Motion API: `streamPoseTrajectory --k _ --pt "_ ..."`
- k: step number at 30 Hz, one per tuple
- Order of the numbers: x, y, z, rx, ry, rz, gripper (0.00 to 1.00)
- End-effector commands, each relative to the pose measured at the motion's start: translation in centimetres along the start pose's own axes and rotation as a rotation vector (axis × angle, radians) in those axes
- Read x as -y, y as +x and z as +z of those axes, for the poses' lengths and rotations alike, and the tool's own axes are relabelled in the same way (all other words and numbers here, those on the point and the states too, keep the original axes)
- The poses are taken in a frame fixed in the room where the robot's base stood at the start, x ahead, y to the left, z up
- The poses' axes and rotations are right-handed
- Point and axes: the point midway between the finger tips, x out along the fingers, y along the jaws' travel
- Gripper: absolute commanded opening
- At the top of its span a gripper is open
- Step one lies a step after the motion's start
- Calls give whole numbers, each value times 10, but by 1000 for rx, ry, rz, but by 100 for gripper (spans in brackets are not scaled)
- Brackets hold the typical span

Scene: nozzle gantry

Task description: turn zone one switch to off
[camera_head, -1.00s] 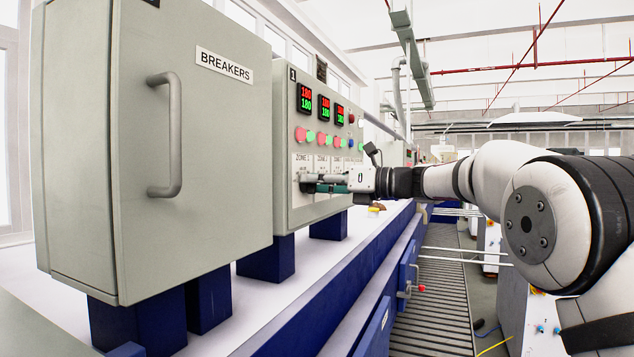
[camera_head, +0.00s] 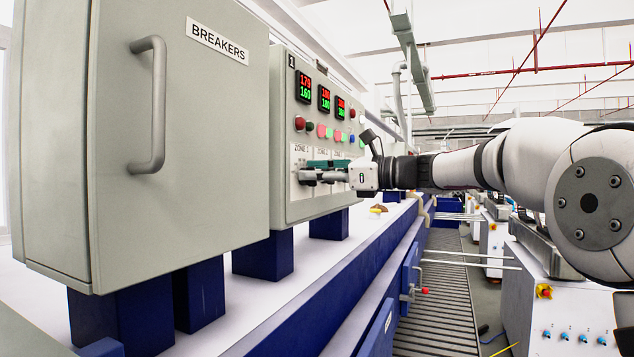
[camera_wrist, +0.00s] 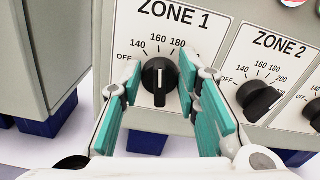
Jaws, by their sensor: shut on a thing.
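The zone one switch (camera_wrist: 160,76) is a black round knob with a white pointer line on a white plate marked ZONE 1 (camera_wrist: 175,22). In the wrist view its pointer stands upright, near the 160 mark. OFF is printed at the left end of the scale. My gripper (camera_wrist: 160,84) has its teal-padded fingers on either side of the knob and is shut on it. In the head view my gripper (camera_head: 305,173) reaches the panel (camera_head: 283,195) from the right, and hides the knob. The first display (camera_head: 305,90) reads about 175 in red over 160 in green.
The zone two knob (camera_wrist: 259,101) sits close to the right of my gripper, on its own plate. A large BREAKERS cabinet (camera_head: 230,150) with a bar handle (camera_head: 155,105) stands nearer, at the left.

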Motion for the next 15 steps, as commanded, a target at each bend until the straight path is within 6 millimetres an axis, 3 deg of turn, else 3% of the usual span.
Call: streamPoseTrajectory --k 15 --pt "-3 0 -4 0 -494 -1 2"
